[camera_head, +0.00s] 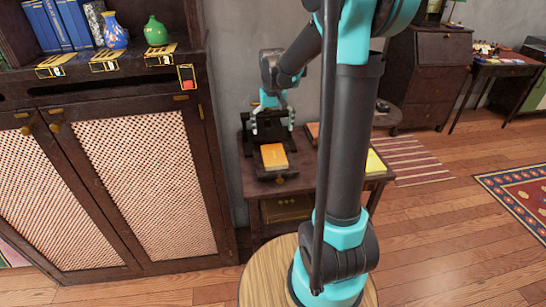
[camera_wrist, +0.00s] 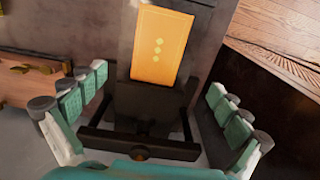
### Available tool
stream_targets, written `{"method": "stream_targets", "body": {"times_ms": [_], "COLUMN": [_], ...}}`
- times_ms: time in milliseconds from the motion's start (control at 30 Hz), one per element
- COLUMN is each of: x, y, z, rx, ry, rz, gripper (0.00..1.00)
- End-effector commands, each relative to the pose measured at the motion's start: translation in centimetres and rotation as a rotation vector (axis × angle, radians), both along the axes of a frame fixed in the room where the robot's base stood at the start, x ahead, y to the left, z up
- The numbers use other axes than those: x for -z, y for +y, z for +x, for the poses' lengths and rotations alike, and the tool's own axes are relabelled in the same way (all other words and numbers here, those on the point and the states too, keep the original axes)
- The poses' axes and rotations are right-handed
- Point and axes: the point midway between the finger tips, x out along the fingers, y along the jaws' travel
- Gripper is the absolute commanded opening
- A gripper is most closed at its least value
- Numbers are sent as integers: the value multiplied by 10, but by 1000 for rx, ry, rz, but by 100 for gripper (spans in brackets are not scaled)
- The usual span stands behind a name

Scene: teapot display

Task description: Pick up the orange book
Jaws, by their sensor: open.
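The orange book (camera_head: 274,157) lies on a dark stand on the small wooden side table, cover facing up, in the head view. In the wrist view the orange book (camera_wrist: 159,45) shows its cover with small yellow marks, at top centre beyond the fingers. My gripper (camera_head: 272,120) is above the back part of the stand, just behind the book. In the wrist view my gripper (camera_wrist: 155,105) has its teal fingers spread wide on either side of the dark stand (camera_wrist: 148,104). Nothing is held between them, and the book is beyond the fingertips.
The side table (camera_head: 312,186) also holds a yellow item (camera_head: 375,163) at its right. A dark cabinet (camera_head: 110,170) with lattice doors stands close on the left, with vases and blue books (camera_head: 58,25) above. A striped rug (camera_head: 411,160) and open wooden floor lie to the right.

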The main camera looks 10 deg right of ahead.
Motion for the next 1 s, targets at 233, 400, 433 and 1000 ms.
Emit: {"method": "stream_targets", "body": {"times_ms": [233, 400, 433, 1000], "x": [42, 53, 54, 105], "y": [0, 0, 0, -2], "z": [0, 0, 0, -2], "rx": [0, 0, 0, 0], "ry": [0, 0, 0, 0], "rz": [0, 0, 0, 0], "gripper": [100, 100, 100, 100]}}
